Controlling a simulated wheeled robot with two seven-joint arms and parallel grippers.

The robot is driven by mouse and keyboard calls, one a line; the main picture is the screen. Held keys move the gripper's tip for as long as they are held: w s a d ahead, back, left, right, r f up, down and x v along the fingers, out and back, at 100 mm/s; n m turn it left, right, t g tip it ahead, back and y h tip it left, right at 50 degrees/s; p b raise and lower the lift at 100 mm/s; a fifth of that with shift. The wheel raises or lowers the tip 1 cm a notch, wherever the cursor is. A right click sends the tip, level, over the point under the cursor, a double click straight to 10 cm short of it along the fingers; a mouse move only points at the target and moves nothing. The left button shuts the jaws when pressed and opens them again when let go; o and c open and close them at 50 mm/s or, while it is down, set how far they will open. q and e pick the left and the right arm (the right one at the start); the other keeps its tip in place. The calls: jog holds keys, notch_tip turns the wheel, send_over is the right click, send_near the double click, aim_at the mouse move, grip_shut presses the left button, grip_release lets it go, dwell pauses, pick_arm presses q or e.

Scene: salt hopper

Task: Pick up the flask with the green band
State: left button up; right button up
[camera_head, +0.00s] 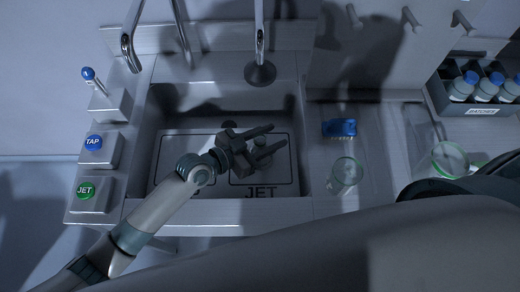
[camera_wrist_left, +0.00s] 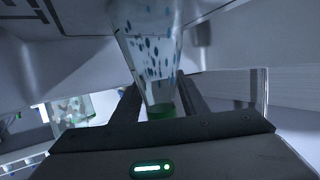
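My left gripper (camera_head: 277,137) is over the sink, above the JET marking. In the left wrist view a clear flask with blue specks (camera_wrist_left: 152,50) lies between its two fingers. A green band (camera_wrist_left: 161,112) rings the flask's narrow end, close to the palm. The fingers (camera_wrist_left: 160,100) appear closed on that end, one on each side. In the head view the flask is faint and partly hidden by the gripper. My right gripper is not in view.
A green-rimmed glass vessel (camera_head: 347,172) and a blue item (camera_head: 339,127) stand right of the sink (camera_head: 220,211); another green-rimmed vessel (camera_head: 449,160) is farther right. A BATCHES rack (camera_head: 482,112) holds blue-capped bottles. TAP (camera_head: 93,142) and JET (camera_head: 86,189) buttons are at left. Faucets hang behind.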

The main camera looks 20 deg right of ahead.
pick_arm(q)
jog(key=c, duration=0.8)
jog(key=shift+r, duration=0.2)
jog(key=shift+r, duration=0.55)
jog(key=s+d+r+b, duration=0.1)
jog(key=d+r, duration=0.2)
jog(key=s+d+r+b, duration=0.1)
jog(key=s+d+r, duration=0.1)
jog(key=d+r, duration=0.1)
jog(key=s+d+r+b, duration=0.1)
jog(key=s+d+r, duration=0.1)
jog(key=d+r, duration=0.1)
jog(key=shift+s+d+r+b, duration=0.1)
jog(key=shift+d+r+b, duration=0.25)
jog(key=shift+d, duration=0.4)
